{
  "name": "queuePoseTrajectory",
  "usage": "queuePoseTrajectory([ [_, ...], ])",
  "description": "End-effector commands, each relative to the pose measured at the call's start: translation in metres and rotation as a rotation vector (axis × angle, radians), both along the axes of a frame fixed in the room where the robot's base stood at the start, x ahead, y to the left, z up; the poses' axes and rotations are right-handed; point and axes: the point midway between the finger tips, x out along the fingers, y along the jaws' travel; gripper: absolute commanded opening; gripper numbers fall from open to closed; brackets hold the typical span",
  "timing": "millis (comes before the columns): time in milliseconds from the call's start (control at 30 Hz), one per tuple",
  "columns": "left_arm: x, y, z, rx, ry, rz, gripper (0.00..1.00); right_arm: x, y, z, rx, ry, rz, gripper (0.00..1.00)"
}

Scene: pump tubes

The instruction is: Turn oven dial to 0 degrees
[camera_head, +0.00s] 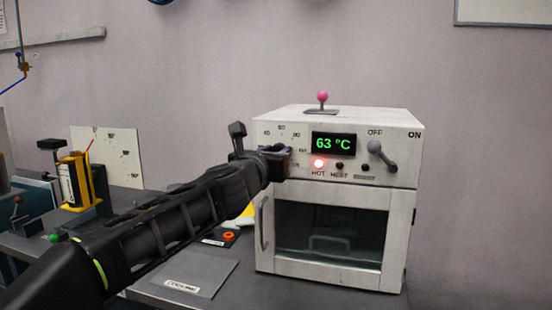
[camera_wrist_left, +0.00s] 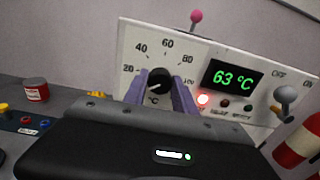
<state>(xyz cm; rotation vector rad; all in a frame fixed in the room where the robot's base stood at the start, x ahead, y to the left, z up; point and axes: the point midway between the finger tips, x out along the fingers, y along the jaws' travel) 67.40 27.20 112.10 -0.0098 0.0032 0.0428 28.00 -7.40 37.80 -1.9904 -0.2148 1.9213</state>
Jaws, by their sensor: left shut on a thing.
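The white oven (camera_head: 330,185) stands on the dark bench with its door closed. My left gripper (camera_head: 283,160) is at the upper left of its front panel and mostly hides the dial in the head view. In the left wrist view, the black round dial (camera_wrist_left: 159,79) sits between the two purple fingers of my left gripper (camera_wrist_left: 160,92), which is shut on it. A small white mark on the dial appears to point to the lower left. Numbers 20 to 100 ring the dial. The green display (camera_head: 334,143) reads 63 °C. My right gripper is not in view.
A red light (camera_head: 319,163) glows above the HOT label. A grey lever (camera_head: 381,153) sits between OFF and ON at the panel's right. A pink-knobbed stick (camera_head: 322,97) rises from the oven's top. A yellow and black device (camera_head: 77,182) stands at the left.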

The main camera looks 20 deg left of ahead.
Motion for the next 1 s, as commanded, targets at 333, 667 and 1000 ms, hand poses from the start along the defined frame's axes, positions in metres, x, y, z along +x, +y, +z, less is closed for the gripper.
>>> queuePoseTrajectory([
  [333, 0.0006, -0.0007, -0.0028, -0.147, -0.006, 0.0, 0.0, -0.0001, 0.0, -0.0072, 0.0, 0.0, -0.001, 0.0],
  [667, 0.0006, -0.0008, -0.0024, -0.165, -0.008, -0.001, 0.0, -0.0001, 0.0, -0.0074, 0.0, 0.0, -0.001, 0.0],
  [1000, 0.0004, -0.0005, -0.0016, -0.163, -0.009, 0.0, 0.49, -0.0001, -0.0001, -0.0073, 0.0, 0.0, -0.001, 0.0],
])
